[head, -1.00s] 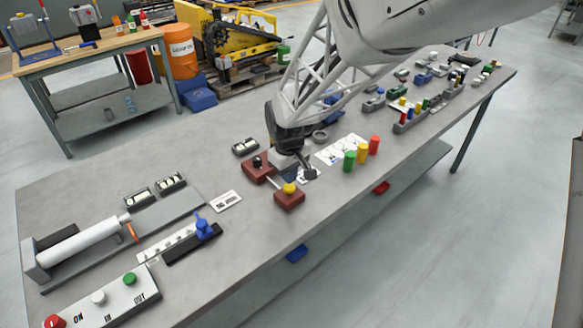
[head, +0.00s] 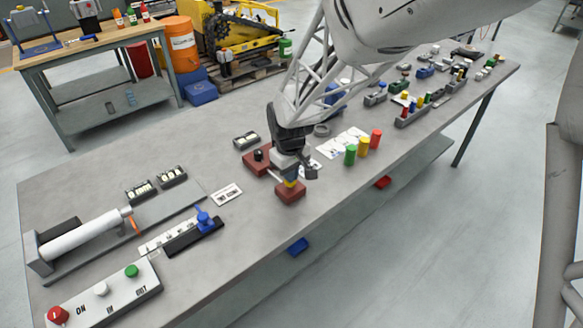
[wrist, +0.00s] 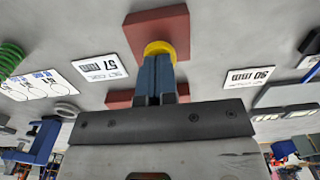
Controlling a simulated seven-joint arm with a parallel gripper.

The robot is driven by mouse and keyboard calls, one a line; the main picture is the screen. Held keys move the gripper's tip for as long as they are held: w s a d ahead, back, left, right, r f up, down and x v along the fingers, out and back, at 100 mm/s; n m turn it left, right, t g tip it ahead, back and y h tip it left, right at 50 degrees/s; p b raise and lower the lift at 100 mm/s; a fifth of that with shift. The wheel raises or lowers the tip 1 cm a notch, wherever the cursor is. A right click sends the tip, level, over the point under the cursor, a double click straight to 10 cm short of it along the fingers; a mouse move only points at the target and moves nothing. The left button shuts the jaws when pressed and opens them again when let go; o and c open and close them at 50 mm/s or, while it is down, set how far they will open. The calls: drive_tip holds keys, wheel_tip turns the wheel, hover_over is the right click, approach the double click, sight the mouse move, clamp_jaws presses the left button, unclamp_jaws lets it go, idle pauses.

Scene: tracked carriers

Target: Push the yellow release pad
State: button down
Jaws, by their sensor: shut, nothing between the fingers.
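The yellow release pad (head: 290,184) is a round cap on a dark red block (head: 290,194) near the front edge of the bench. In the wrist view the pad (wrist: 153,47) shows just past my fingertips, on its red block (wrist: 158,22). My gripper (head: 291,175) is shut and empty, pointing down over the pad. In the wrist view its blue fingers (wrist: 158,73) overlap the pad and hide part of it. The tips are at or very close to the pad; I cannot tell if they touch or if it is pressed.
A second red block with a black knob (head: 258,156) stands just behind. A flat label card (head: 226,194) and a blue-handled slider (head: 203,219) are left. The bench between is clear.

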drive_tip(key=shift+f, duration=0.55)
idle(0.4)
drive_tip(key=shift+r, duration=2.6)
drive_tip(key=shift+s+d+r, duration=0.15)
drive_tip(key=shift+d+r, duration=0.2)
drive_tip(key=shift+d, duration=0.05)
drive_tip(key=s+d+r+m+t, duration=0.1)
drive_tip(key=s+d+r+m, duration=0.3)
drive_tip(key=s+d+r, duration=0.3)
drive_tip(key=s+d+r+m+t, duration=0.1)
drive_tip(key=s+d+r+m, duration=0.4)
drive_tip(key=s+d, duration=1.1)
wheel_tip(320, 180, up, 3)
drive_tip(key=shift+s+d+f+t, duration=0.15)
drive_tip(key=shift+s+d+t, duration=0.2)
drive_tip(key=shift+s, duration=0.9)
